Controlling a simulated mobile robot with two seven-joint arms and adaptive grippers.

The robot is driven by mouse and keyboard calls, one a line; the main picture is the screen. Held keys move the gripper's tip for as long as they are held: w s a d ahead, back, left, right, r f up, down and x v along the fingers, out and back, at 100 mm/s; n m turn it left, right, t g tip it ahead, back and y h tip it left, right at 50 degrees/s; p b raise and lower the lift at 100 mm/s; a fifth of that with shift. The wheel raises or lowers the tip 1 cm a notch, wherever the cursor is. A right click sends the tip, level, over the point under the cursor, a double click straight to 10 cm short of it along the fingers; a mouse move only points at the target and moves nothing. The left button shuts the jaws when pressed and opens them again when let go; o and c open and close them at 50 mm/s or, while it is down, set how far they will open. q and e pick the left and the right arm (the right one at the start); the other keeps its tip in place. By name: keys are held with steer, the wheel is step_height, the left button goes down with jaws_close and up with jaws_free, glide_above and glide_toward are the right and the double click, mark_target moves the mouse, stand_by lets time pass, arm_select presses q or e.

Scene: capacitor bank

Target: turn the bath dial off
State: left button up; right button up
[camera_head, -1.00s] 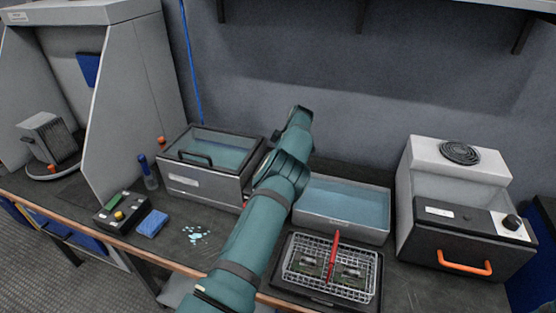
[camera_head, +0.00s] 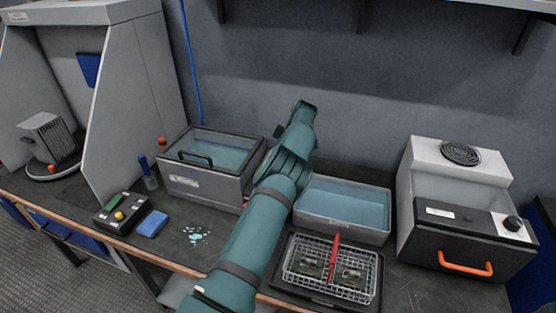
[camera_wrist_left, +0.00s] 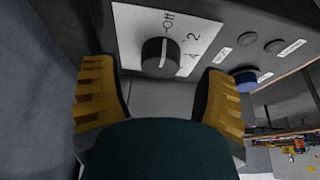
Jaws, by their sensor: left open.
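The bath (camera_head: 205,186) is a grey tank with a glass lid and a black handle, left of centre in the head view. My left arm crosses in front of its right end, and my left gripper is hidden there. In the left wrist view the black dial (camera_wrist_left: 158,58) sits on a white plate (camera_wrist_left: 140,25) marked Off, 2 and another mark. A pale line on the dial runs roughly up and down in the picture; I cannot tell its exact setting. My left gripper (camera_wrist_left: 162,98) is open, its yellow fingers either side below the dial, apart from it.
An open water tray (camera_head: 345,207) stands right of my arm, with a wire basket (camera_head: 330,268) in front. A grey oven (camera_head: 455,200) with an orange handle is at the right. A blue sponge (camera_head: 152,223) and a black control box (camera_head: 121,212) lie left of the arm.

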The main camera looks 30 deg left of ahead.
arm_select(q)
steer(key=s+v, duration=0.1)
steer(key=v, duration=0.8)
steer(key=shift+w+r, duration=0.3)
steer(key=shift+w, duration=0.15)
steer(key=shift+d, duration=0.15)
